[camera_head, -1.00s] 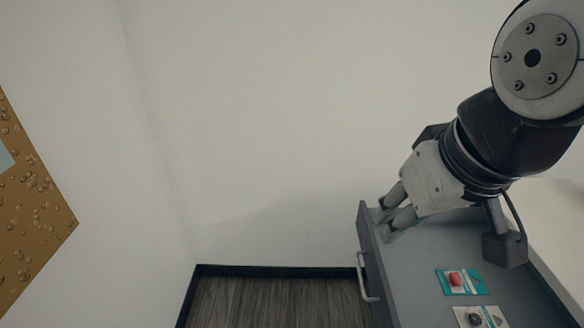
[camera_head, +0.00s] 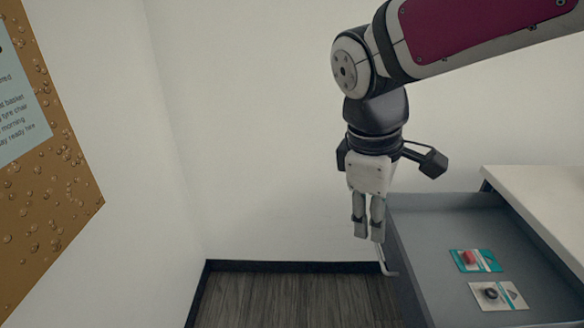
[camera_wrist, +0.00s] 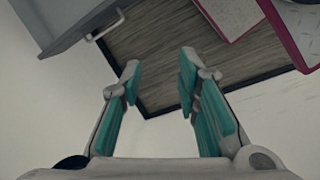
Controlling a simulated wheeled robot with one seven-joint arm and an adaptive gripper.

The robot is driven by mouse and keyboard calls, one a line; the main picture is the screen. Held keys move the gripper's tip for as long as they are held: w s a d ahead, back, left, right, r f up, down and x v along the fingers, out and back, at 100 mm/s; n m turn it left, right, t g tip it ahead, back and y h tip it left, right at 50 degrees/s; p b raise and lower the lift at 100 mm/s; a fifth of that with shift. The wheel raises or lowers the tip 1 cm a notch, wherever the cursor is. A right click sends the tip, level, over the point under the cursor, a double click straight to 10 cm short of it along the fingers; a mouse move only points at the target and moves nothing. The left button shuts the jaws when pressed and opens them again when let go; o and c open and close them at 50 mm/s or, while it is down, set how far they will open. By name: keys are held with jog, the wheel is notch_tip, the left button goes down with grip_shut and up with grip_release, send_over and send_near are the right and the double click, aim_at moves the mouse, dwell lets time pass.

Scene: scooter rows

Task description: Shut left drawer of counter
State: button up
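The drawer (camera_head: 412,262) of the counter (camera_head: 545,193) stands pulled out, grey, with a bar handle on its front face. It holds a teal card with a red item (camera_head: 472,259) and a white card with a dark round item (camera_head: 492,294). My gripper (camera_head: 368,236) points down just left of the drawer front, above the handle's side. In the wrist view my gripper (camera_wrist: 160,85) has its teal-padded fingers apart with nothing between them. The drawer (camera_wrist: 75,20) and its handle (camera_wrist: 107,25) show at the upper left there, apart from the fingers.
A brown bubble-patterned board (camera_head: 55,190) hangs on the left wall. Bare wall and dark wood floor (camera_head: 290,300) lie left of the drawer. Pink-edged panels (camera_wrist: 290,30) show at the upper right of the wrist view.

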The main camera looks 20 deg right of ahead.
jog(key=w+d+f+n+g+h+b, duration=0.35)
jog(key=w+f+n+h+b, duration=0.2)
jog(key=w+f+n, duration=0.75)
jog(key=n+g+h+b, duration=0.1)
jog(key=n+h+b, duration=0.6)
jog(key=n, duration=0.4)
send_near(378, 247)
jog(key=x, duration=1)
jog(key=shift+f, duration=0.3)
grip_shut()
